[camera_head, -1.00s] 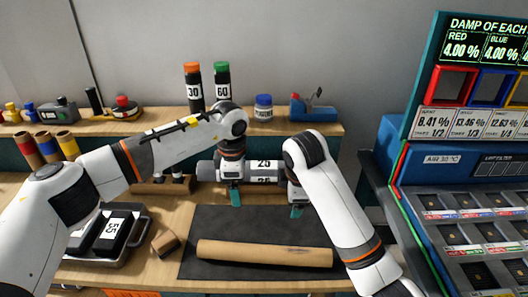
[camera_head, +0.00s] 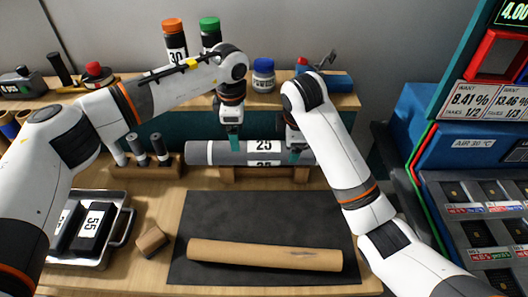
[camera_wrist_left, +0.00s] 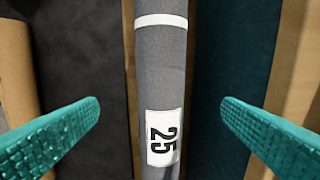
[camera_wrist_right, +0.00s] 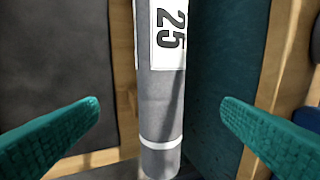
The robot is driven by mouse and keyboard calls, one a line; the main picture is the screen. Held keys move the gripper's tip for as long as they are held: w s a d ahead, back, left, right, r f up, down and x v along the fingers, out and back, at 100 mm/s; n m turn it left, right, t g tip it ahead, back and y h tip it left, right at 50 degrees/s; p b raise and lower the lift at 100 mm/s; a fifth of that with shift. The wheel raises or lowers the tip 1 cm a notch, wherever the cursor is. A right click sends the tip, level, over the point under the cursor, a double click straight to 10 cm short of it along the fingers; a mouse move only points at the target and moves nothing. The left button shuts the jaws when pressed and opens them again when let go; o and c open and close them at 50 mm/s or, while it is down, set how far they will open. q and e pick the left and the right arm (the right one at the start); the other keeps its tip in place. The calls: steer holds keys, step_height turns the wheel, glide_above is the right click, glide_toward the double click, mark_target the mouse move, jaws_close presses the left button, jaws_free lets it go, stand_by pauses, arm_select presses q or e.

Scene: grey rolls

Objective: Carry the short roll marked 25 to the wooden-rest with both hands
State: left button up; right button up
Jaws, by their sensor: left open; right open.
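The short grey roll marked 25 (camera_head: 200,153) lies level on the wooden rest (camera_head: 240,174) at the back of the table, its left end overhanging the rest. My left gripper (camera_head: 231,144) is open above the roll, left of the label. My right gripper (camera_head: 293,157) is open at the right part of the roll, and its arm hides the roll's right end. In the left wrist view the roll (camera_wrist_left: 160,70) runs between the spread teal fingers, touching neither. In the right wrist view the roll (camera_wrist_right: 160,105) also runs between spread fingers, clear of both.
A long brown roll (camera_head: 265,255) lies on the dark mat (camera_head: 265,215) in front. A tray (camera_head: 118,240) with dark 55 blocks and a small wooden block (camera_head: 151,241) are at left. Bottles stand on the back shelf (camera_head: 285,100). A blue machine (camera_head: 440,150) is at right.

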mark_target(239, 153)
arm_select(q)
steer(key=f, duration=0.3)
steer(key=w+f, duration=0.1)
steer(key=f, duration=0.7)
steer(key=shift+w+f, duration=0.2)
steer(key=shift+w, duration=0.15)
arm_select(e)
steer(key=x, duration=1.1)
steer(key=shift+w+f, duration=0.1)
steer(key=shift+f, duration=0.15)
arm_select(q)
steer(key=c, duration=1.5)
arm_select(e)
steer(key=c, duration=1.5)
arm_select(q)
steer(key=shift+c, duration=0.2)
steer(key=shift+r, duration=0.1)
arm_select(e)
steer(key=shift+r, duration=0.1)
